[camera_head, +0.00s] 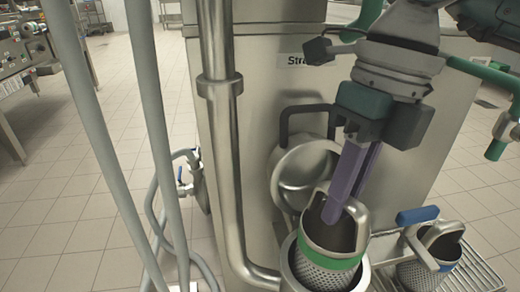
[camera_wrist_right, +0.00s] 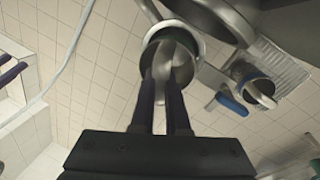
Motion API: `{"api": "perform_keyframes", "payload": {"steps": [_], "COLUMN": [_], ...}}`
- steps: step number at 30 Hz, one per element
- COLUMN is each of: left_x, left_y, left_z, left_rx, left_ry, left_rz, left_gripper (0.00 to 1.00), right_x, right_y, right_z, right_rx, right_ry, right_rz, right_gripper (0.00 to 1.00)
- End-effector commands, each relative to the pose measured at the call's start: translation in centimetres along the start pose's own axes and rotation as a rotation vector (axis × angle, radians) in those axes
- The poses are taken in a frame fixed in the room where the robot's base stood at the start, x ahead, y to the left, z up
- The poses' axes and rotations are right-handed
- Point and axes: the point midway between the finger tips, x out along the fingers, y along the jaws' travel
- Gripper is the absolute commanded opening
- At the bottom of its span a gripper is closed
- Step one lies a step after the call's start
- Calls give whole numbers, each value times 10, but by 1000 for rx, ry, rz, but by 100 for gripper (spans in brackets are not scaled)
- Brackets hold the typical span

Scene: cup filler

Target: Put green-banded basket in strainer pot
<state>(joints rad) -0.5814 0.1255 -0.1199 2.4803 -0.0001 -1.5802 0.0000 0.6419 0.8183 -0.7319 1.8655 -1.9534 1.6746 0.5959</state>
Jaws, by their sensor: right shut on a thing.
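The green-banded basket (camera_head: 331,262), a perforated metal cylinder with a loop handle, is at the mouth of the metal strainer pot (camera_head: 287,262), whose rim shows around its lower part. How deep it sits is cut off by the frame. My right gripper (camera_head: 341,212) reaches down from above, shut on the basket's handle. In the right wrist view my right gripper's fingers (camera_wrist_right: 165,100) meet the basket (camera_wrist_right: 181,66). Two dark purple bars at the left edge of that view look like fingers of my left gripper (camera_wrist_right: 9,67); whether it is open is unclear.
A blue-banded basket (camera_head: 438,255) stands on a wire rack (camera_head: 478,268) to the right, with a blue handle (camera_head: 417,215) near it. An upright round metal lid (camera_head: 303,178) is behind the pot. A vertical pipe (camera_head: 222,150) and grey hoses (camera_head: 150,130) stand at the left.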

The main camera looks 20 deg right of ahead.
Motion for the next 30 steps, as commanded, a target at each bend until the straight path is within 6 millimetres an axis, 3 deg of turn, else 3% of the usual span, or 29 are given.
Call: {"api": "perform_keyframes", "payload": {"steps": [1, 4, 26, 27, 30], "left_x": [5, 7, 15, 15, 15], "left_y": [0, 1, 3, 3, 2], "left_z": [2, 2, 4, 4, 4], "left_rx": [0, -2, -9, -9, -7], "left_ry": [0, 0, 2, 2, 2], "left_rz": [0, 1, 7, 7, 6], "left_gripper": [49, 49, 49, 49, 49], "right_x": [12, 22, 32, 32, 32], "right_y": [-2, -4, -6, -6, -6], "right_z": [-1, 0, 0, 0, 0], "right_rx": [1, 0, -1, 0, 0], "right_ry": [3, 2, -1, 0, 0], "right_rz": [2, 1, 1, 0, 0], "right_gripper": [0, 0, 0, 16, 27]}}
